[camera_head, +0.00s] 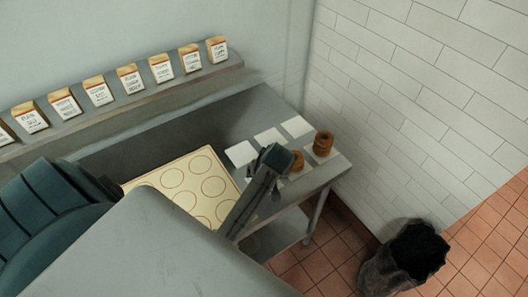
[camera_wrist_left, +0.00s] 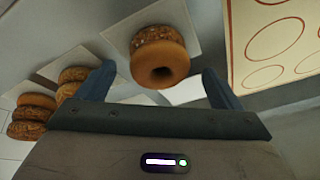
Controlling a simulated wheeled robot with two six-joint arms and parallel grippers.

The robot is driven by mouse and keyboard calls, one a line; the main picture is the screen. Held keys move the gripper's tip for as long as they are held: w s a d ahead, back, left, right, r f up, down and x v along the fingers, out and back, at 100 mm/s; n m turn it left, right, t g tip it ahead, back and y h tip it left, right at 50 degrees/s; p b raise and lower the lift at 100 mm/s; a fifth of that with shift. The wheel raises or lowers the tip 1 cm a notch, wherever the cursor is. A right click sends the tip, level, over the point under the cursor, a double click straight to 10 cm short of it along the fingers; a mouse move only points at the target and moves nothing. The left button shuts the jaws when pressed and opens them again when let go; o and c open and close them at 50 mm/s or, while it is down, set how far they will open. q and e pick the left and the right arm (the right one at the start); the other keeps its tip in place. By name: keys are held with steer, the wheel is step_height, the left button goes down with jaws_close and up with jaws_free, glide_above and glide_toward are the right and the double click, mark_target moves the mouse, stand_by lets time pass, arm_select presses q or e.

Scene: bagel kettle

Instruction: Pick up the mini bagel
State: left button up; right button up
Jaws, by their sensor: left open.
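In the left wrist view, a golden-brown bagel (camera_wrist_left: 170,67) with a seeded part lies on a white paper square (camera_wrist_left: 122,34), ahead of and between my left gripper's fingers. I cannot tell whether it is one bagel or two stacked. The left gripper (camera_wrist_left: 158,72) is open, with no visible contact with the bagel. In the head view, my left gripper (camera_head: 276,158) is over the counter end and hides the bagel under it. Another bagel (camera_head: 297,161) shows just right of it, and a darker bagel stack (camera_head: 323,143) stands farther right. The right gripper is not in view.
The counter (camera_head: 322,176) holds white paper squares (camera_head: 298,126) and a cream board with red circles (camera_head: 170,184). Labelled boxes (camera_head: 98,91) line the shelf behind. A tiled wall is on the right. A dark bin (camera_head: 405,258) stands on the floor.

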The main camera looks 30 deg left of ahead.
arm_select(q)
steer(key=shift+a+f, duration=0.15)
steer(key=shift+f, duration=0.35)
steer(key=c, duration=1.1)
steer(key=shift+o, duration=0.2)
steer(key=shift+w+r, duration=0.1)
